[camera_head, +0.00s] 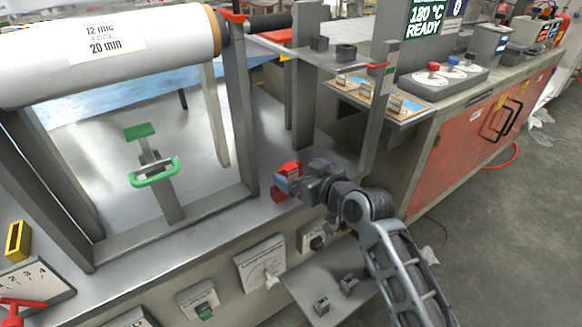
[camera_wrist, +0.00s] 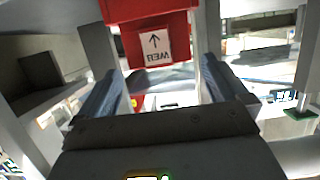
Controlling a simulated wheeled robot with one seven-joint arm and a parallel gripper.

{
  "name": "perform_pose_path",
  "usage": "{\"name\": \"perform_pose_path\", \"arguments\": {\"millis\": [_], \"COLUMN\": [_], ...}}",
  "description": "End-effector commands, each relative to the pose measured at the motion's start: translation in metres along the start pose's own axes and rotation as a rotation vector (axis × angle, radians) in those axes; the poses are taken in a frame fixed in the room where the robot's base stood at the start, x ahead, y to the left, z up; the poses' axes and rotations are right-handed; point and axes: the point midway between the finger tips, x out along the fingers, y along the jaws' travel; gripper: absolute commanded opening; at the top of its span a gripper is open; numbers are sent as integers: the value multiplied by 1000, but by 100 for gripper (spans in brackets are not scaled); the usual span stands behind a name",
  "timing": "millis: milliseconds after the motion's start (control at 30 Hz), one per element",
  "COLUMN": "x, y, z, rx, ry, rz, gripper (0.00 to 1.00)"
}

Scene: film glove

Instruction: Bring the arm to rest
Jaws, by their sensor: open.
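My gripper (camera_head: 284,183) is at the right post of the machine frame, low over the grey bench. In the wrist view my gripper (camera_wrist: 160,70) has its two bluish fingers apart, with no object clasped. A red block (camera_wrist: 150,35) with a white label reading "WEB" and an arrow appears upside down beyond and between the fingertips. In the head view a red part (camera_head: 290,168) shows right at my fingers, partly hidden by them. I cannot tell whether the fingers touch it. My arm reaches in from the lower right.
A white film roll (camera_head: 110,50) spans the top left. Grey uprights (camera_head: 238,115) stand close to my gripper. A green handle (camera_head: 155,172) is inside the frame. A shelf (camera_head: 325,285) with small grey blocks lies below. Open floor (camera_head: 490,240) is at right.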

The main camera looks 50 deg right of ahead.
Motion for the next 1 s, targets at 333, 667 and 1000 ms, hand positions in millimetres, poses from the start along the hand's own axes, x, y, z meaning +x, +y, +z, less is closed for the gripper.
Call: {"name": "perform_pose_path", "arguments": {"millis": [333, 667, 1000], "x": [-17, -16, -37], "y": [0, 0, -16], "z": [0, 0, 17], "rx": [-1, 0, -2], "ry": [0, 0, -12], "rz": [0, 0, -3], "gripper": [100, 100, 100]}}
